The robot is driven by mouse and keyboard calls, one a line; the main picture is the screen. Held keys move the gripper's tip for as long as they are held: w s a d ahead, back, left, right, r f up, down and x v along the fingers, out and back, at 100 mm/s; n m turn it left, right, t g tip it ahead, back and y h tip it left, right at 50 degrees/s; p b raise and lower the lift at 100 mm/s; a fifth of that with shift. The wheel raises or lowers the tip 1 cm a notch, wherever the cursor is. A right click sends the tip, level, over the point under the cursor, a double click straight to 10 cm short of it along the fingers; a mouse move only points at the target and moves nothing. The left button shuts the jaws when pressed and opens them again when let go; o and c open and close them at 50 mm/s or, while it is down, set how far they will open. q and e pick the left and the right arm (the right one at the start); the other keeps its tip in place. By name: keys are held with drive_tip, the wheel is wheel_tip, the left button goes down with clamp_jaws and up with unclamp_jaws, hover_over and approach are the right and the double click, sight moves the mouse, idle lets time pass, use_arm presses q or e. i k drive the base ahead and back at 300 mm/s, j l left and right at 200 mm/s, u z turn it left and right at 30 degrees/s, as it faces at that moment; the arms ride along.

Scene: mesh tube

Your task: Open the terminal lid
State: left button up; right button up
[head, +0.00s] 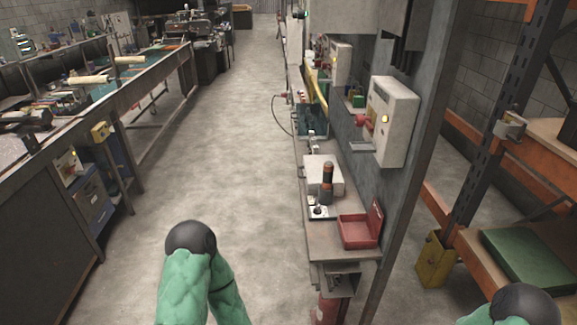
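No part is clearly marked as the terminal, so I cannot tell which lid is meant. A pale wall-mounted control box (400,125) with a yellow light and a red knob on its side hangs on the right wall. A smaller similar box (341,62) hangs farther back. A small red box (357,232) with an upright red flap at its right side sits at the near end of the narrow bench. A white box (337,182) stands on the bench behind it. Neither gripper's fingers show in the head view.
The narrow bench (321,240) runs along the right wall. A dark and orange cylinder (326,181) stands on it. A long workbench (110,107) lines the left. An orange rack with a green case (530,258) stands far right. The concrete aisle (235,140) is clear.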

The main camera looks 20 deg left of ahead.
sight(313, 164)
drive_tip(key=i+j, duration=0.1)
drive_tip(key=j, duration=0.2)
drive_tip(key=i+j, duration=0.1)
drive_tip(key=j, duration=0.2)
drive_tip(key=i+j+u, duration=0.1)
drive_tip(key=j, duration=0.15)
drive_tip(key=i+j+z, duration=0.1)
drive_tip(key=z, duration=0.7)
drive_tip(key=i+j+z, duration=0.1)
drive_tip(key=j+z, duration=0.25)
drive_tip(key=j, duration=0.5)
drive_tip(key=j+z, duration=0.35)
drive_tip(key=j, duration=0.5)
drive_tip(key=k+j+z, duration=0.1)
drive_tip(key=j+z, duration=0.25)
drive_tip(key=j, duration=0.5)
